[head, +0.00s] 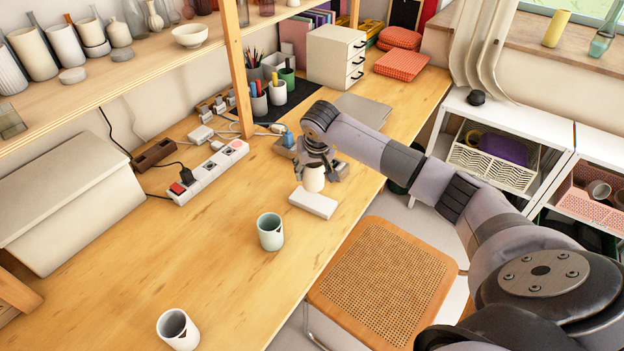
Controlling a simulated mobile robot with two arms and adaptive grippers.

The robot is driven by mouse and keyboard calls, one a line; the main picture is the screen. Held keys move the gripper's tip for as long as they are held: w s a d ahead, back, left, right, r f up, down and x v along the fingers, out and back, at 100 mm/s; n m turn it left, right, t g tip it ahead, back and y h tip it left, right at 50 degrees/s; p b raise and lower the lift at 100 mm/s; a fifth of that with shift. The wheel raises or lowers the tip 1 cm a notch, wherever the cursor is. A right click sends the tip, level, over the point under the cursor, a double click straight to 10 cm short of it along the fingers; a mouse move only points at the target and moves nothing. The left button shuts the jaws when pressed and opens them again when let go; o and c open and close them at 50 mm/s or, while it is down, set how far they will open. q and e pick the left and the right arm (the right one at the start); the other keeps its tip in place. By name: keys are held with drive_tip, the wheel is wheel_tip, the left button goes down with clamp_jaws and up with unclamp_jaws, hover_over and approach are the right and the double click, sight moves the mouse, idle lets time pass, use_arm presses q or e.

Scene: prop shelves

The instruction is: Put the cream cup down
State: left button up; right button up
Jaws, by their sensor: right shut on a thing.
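The cream cup (314,180) is in my right gripper (318,172), over the desk near its front edge. The gripper is shut on the cup from above, with its fingers at either side of the cup's upper part. The cup looks upright. A flat white block (313,203) lies on the desk right below and in front of the cup; I cannot tell whether the cup touches it. My left gripper is not in view.
A pale green cup (270,232) and a white cup (178,330) stand on the wooden desk (225,270). A power strip (208,172) lies behind them. A cane-seat chair (382,280) stands at the desk's front edge. Desk room is clear left of the green cup.

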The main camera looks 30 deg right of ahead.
sight(312, 183)
drive_tip(key=shift+f, duration=0.6)
wheel_tip(312, 183, down, 3)
drive_tip(key=shift+f+p, duration=0.1)
drive_tip(key=shift+p, duration=0.3)
drive_tip(key=shift+f, duration=0.4)
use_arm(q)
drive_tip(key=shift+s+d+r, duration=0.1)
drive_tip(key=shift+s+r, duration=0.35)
use_arm(e)
drive_tip(key=shift+f, duration=0.2)
drive_tip(key=o, duration=1.3)
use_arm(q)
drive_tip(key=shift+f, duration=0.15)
